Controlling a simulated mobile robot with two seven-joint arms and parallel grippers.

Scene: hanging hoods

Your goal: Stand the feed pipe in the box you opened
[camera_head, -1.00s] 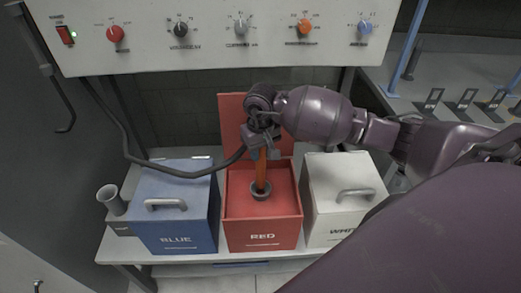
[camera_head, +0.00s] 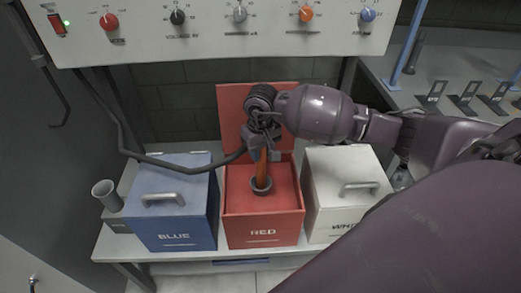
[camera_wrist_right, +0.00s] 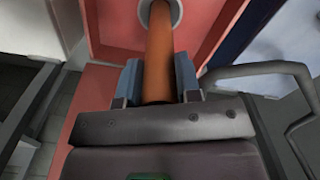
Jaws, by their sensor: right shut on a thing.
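The feed pipe (camera_head: 262,172) is an orange-brown tube, close to upright over the red box (camera_head: 262,233). My right gripper (camera_head: 261,150) is shut on the pipe's upper part. It also shows in the right wrist view (camera_wrist_right: 158,84), with a blue-grey finger on each side of the pipe (camera_wrist_right: 159,50). The red box is open, its lid raised at the back. The pipe's lower end is at the grey ring socket (camera_head: 261,185) inside the box; the ring hides the tip, so I cannot tell how deep it sits. My left gripper is not in view.
A closed blue box (camera_head: 172,215) stands left of the red one and a closed white box (camera_head: 345,200) right of it. A grey cup-like holder (camera_head: 106,195) is at the shelf's left end. A black cable hangs behind. A control panel (camera_head: 210,35) overhangs the back.

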